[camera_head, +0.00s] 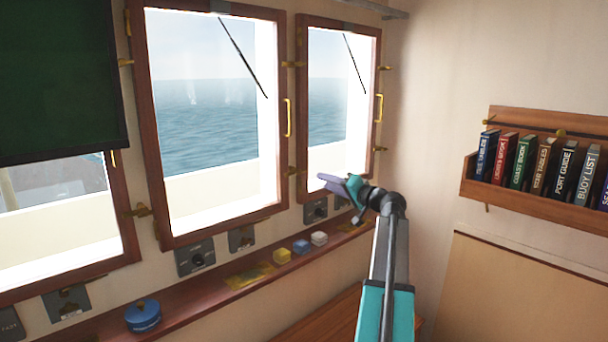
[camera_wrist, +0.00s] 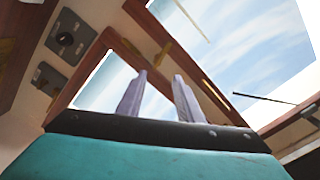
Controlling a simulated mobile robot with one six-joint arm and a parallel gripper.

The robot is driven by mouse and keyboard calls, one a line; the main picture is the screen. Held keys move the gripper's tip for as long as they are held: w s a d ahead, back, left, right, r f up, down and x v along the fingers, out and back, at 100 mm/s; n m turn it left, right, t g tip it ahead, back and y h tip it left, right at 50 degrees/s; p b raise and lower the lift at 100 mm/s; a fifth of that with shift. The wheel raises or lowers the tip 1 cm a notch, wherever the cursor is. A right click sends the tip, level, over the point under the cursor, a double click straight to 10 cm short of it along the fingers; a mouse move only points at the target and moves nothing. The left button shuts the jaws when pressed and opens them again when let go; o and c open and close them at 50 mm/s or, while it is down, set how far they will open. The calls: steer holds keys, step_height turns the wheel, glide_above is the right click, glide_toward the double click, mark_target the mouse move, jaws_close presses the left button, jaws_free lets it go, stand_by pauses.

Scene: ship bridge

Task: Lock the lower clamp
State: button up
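My gripper (camera_head: 330,181) is at the end of the outstretched arm, in front of the lower part of the right window (camera_head: 338,105). In the wrist view its two pale fingers (camera_wrist: 158,88) stand apart with nothing between them. Small brass clamps sit on the window frames. A lower one (camera_head: 292,171) is at the left side of the right window, left of my fingertips. Another lower one (camera_head: 380,149) is at that window's right side, and one (camera_head: 140,210) is left of the middle window. Whether each is locked is too small to tell. I cannot tell which the task means.
A wooden ledge (camera_head: 205,297) below the windows bears a blue round tin (camera_head: 143,316), a yellow block (camera_head: 282,256) and other small items. Switch boxes (camera_head: 195,258) line the wall above it. A bookshelf (camera_head: 540,195) hangs on the right wall.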

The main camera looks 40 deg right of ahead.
steer(key=shift+s+d, duration=0.2)
steer(key=p, duration=0.4)
glide_toward(296, 173)
steer(key=w+d, duration=0.2)
steer(key=w, duration=0.6)
steer(key=shift+d, duration=0.3)
